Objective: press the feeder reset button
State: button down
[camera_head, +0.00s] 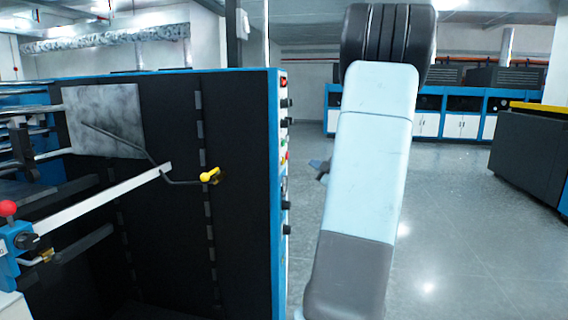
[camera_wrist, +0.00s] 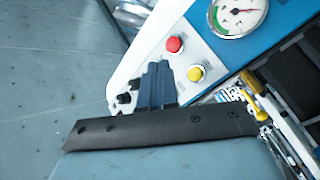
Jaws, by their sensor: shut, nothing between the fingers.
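In the wrist view, a pale control panel holds a red button (camera_wrist: 174,44) and a yellow button (camera_wrist: 195,73). No readable label shows which one is the feeder reset button. My gripper (camera_wrist: 158,72) is shut and empty, with its dark blue fingertips over the panel, just below the red button and left of the yellow one. I cannot tell whether the tips touch the panel. In the head view, my arm hides most of my gripper, and only a small dark blue part (camera_head: 319,167) shows to the right of the machine's panel edge (camera_head: 284,150).
A round gauge (camera_wrist: 238,15) sits above the yellow button. Dark knobs (camera_wrist: 124,98) are left of my fingers. In the head view, a large black and blue machine (camera_head: 240,130) fills the left, with a yellow-ended lever (camera_head: 210,175). The floor (camera_head: 440,220) at right is clear.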

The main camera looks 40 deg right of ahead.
jog(key=w+a, duration=0.4)
jog(key=w, duration=0.1)
jog(key=shift+a, duration=0.15)
jog(key=shift+w+a, duration=0.1)
dwell(2.1)
jog(key=shift+w+a, duration=0.2)
jog(key=shift+w, duration=0.05)
jog(key=shift+w+a, duration=0.3)
jog(key=shift+w, duration=0.05)
dwell(0.9)
jog(key=shift+s+d, duration=0.1)
dwell(0.3)
jog(key=shift+s+d, duration=0.45)
jog(key=shift+s, duration=0.1)
jog(key=shift+s+d, duration=1.65)
jog(key=shift+s, duration=0.25)
